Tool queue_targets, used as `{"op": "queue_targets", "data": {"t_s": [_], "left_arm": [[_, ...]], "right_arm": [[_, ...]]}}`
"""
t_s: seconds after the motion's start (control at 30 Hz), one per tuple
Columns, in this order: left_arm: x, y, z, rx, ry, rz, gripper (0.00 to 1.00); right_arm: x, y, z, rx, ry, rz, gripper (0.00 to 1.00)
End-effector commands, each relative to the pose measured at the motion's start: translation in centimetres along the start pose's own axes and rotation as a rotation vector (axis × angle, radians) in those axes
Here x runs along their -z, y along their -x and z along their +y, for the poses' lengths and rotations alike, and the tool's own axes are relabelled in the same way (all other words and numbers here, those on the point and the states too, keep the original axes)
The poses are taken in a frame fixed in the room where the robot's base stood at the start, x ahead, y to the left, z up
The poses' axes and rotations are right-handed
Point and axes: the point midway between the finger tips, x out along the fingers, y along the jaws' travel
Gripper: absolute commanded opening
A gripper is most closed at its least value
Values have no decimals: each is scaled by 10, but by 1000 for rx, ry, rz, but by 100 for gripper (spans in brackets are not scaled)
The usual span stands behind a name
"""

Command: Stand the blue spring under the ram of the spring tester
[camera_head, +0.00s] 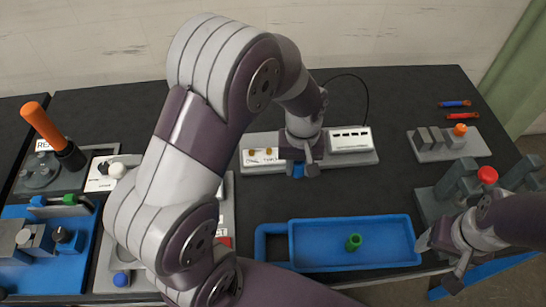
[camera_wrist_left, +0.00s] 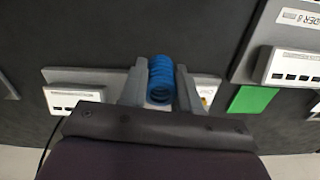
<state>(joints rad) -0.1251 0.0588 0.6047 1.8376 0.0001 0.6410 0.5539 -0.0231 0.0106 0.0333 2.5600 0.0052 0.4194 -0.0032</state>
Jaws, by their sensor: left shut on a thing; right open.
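The blue spring (camera_wrist_left: 160,79) is a coil held between the two grey fingers of my left gripper (camera_wrist_left: 160,88) in the left wrist view. In the head view my left gripper (camera_head: 302,160) points down, and the blue spring (camera_head: 298,171) shows below it, at the front edge of a grey plate (camera_head: 370,159) with a white readout box (camera_head: 350,139). I cannot tell whether the spring touches anything. My right gripper (camera_head: 442,258) is open and empty, right of the blue tray. I cannot make out the ram; my left arm hides part of the bench.
A blue tray (camera_head: 405,260) holds a green spring (camera_head: 354,242). A grey fixture with a red knob (camera_head: 487,175) stands at right, near my right arm. A grey block holder (camera_head: 447,147) stands behind it. Tools and fixtures crowd the left. Bare black bench lies between plate and tray.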

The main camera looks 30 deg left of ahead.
Motion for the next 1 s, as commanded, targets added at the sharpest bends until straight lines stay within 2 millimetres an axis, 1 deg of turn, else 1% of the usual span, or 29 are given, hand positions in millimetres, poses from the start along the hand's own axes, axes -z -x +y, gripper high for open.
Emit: {"op": "queue_targets", "data": {"t_s": [0.07, 0.17, 0.2, 0.3, 0.43, 0.5, 0.57, 0.7, 0.8, 1.0], "left_arm": [[3, -3, -9, 1, 41, -1, 0], [11, -18, -34, 2, 56, -4, 0], [15, -25, -46, 2, 56, -5, 0], [26, -43, -73, 1, 55, -4, 0], [36, -61, -99, 0, 50, -3, 0], [39, -66, -106, 0, 47, 0, 0], [40, -71, -109, 0, 45, -2, 0], [39, -97, -109, 1, 43, -5, 0], [40, -108, -109, 0, 43, -1, 0], [40, -109, -109, 0, 43, 1, 0]], "right_arm": [[0, 3, 0, 0, 0, 0, 66], [1, 8, 0, 0, 0, 0, 66], [1, 10, 0, 0, 0, 0, 66], [2, 15, 0, 0, 0, 0, 66], [2, 18, 0, 0, 0, 0, 66], [2, 18, 0, 0, 0, 0, 66], [2, 19, 0, 0, 0, 0, 66], [3, 23, 0, 0, 0, 0, 66], [3, 24, 0, 0, 0, 0, 66], [3, 23, 0, 0, 0, 0, 66]]}}
